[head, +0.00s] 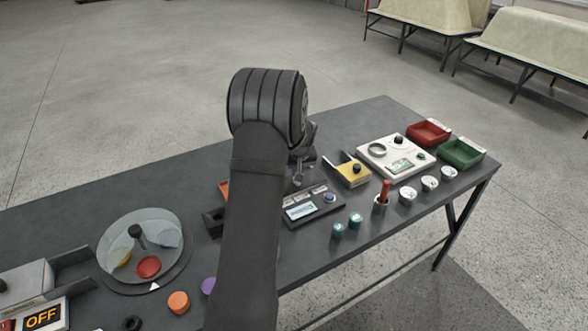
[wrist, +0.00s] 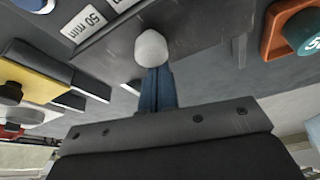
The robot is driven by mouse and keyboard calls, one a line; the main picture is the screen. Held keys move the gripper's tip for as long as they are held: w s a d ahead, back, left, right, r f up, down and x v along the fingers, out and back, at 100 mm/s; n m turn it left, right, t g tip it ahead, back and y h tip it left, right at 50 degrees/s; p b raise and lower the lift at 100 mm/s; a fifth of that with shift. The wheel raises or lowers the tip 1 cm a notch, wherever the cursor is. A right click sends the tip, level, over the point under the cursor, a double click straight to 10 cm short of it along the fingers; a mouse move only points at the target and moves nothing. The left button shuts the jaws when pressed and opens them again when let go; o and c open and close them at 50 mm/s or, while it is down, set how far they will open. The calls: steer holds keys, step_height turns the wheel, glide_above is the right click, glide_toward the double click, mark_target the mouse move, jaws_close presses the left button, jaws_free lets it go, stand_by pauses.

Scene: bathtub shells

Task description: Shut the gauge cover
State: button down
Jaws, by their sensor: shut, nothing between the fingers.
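My gripper (wrist: 157,72) shows in the wrist view with its two blue fingers together and nothing between them. A rounded white knob (wrist: 151,46) is right at the fingertips; I cannot tell whether they touch. In the head view my arm hides most of the gripper, over the dark console (head: 322,208) with a display and a blue button. I cannot make out for certain which part is the gauge cover. A white instrument (head: 372,164) with a round ring and a display stands to the right.
A yellow box (head: 345,177) stands between the console and the white instrument. Red (head: 430,128) and green (head: 462,151) trays are at the right end. Teal jars (head: 355,221), a red-handled tool (head: 385,190) and white round pieces (head: 407,193) line the front edge. A round turntable (head: 118,278) is left.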

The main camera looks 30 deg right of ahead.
steer(key=shift+s+f, duration=0.3)
steer(key=w, duration=0.3)
steer(key=w+d, duration=0.1)
steer(key=shift+w+r, duration=0.25)
steer(key=d+v, duration=0.1)
steer(key=v, duration=0.9)
steer(key=shift+a, duration=0.45)
steer(key=x, duration=0.9)
steer(key=shift+f, duration=0.2)
steer(key=shift+s+a+f, duration=0.1)
steer(key=shift+s+a, duration=0.05)
steer(key=shift+s, duration=0.3)
steer(key=shift+s+a+f, duration=0.1)
steer(key=shift+s, duration=0.35)
steer(key=shift+s+a+f, duration=0.1)
steer(key=shift+s+a, duration=0.15)
steer(key=shift+s, duration=0.65)
